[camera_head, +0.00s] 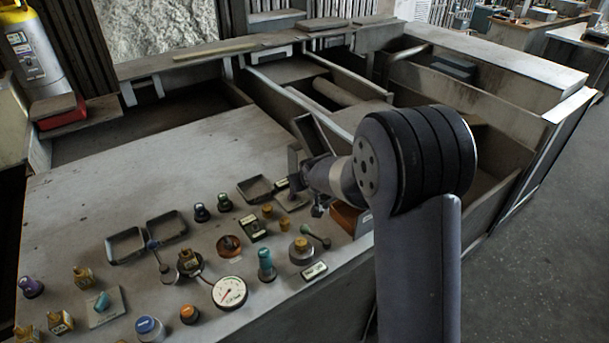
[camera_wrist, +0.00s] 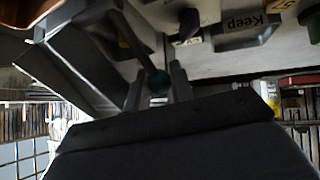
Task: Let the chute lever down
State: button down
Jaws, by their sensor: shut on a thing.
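The rod runs from the knob up and to the left in that picture. In the head view, my gripper reaches over the right side of the control panel, and my wrist largely hides it. I cannot make out the held lever there, nor read a label naming it.
The sloping panel (camera_head: 120,185) carries several knobs, a round dial (camera_head: 229,292) and shallow trays (camera_head: 167,227). Another lever with a green knob (camera_head: 326,242) stands close in front of my gripper. An orange box (camera_head: 345,217) is beside my wrist. Open metal bins lie behind.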

jog(key=shift+w+a+f+g+h, duration=0.2)
jog(key=shift+w+f+g+h, duration=0.1)
jog(key=shift+f+g+h, duration=0.5)
jog(key=shift+r, duration=0.1)
jog(key=c, duration=1.3)
grip_release()
